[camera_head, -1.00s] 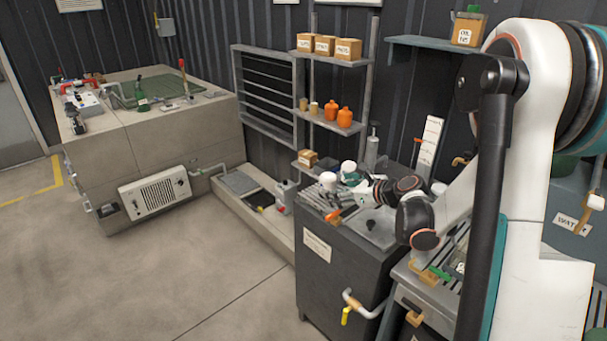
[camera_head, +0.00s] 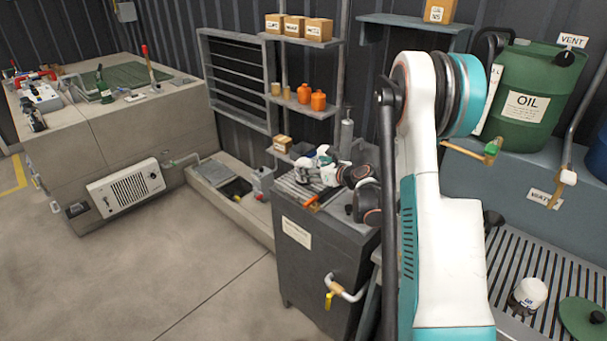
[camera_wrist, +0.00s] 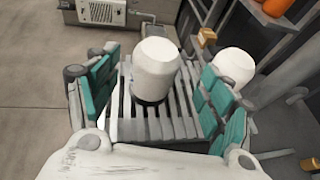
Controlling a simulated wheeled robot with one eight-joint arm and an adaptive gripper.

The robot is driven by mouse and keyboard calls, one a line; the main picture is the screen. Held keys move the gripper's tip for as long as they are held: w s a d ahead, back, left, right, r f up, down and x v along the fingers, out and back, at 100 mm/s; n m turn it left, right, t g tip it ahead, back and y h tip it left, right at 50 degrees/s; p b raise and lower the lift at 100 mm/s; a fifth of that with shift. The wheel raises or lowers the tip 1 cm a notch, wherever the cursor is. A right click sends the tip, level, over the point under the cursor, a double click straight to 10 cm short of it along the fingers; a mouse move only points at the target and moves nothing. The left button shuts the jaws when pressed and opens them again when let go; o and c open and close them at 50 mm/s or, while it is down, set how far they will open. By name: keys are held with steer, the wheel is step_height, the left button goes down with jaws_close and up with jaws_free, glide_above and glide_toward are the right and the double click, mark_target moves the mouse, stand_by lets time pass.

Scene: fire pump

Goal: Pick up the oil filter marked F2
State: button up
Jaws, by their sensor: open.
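Two white, round-topped canisters that look like oil filters stand by my gripper in the wrist view. One white filter (camera_wrist: 156,66) is upright between my fingers, over a slatted rack (camera_wrist: 165,128). The other white filter (camera_wrist: 236,66) is beyond my right finger. No F2 mark is readable on either, so I cannot tell which is F2. My gripper (camera_wrist: 158,95) is open, its teal pads on either side of the nearer filter, with gaps showing. In the head view my gripper (camera_head: 322,168) is small over the dark cabinet (camera_head: 312,262), partly hidden by my arm.
Another white canister (camera_head: 530,292) stands on a slatted drain tray at right, beside a green lid (camera_head: 583,320). A shelf (camera_head: 310,102) with orange bottles rises behind the cabinet. A green oil drum (camera_head: 530,95) is at right. The floor at left is clear.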

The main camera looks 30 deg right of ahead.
mark_target(304, 163)
steer(key=x, duration=0.2)
steer(key=b+x, duration=0.1)
steer(key=x, duration=0.2)
steer(key=shift+w+a+r+b, duration=0.25)
steer(key=shift+w+b, duration=0.1)
steer(key=shift+w, duration=0.05)
steer(key=shift+s+r, duration=0.1)
steer(key=shift+c, duration=0.3)
steer(key=c, duration=1.3)
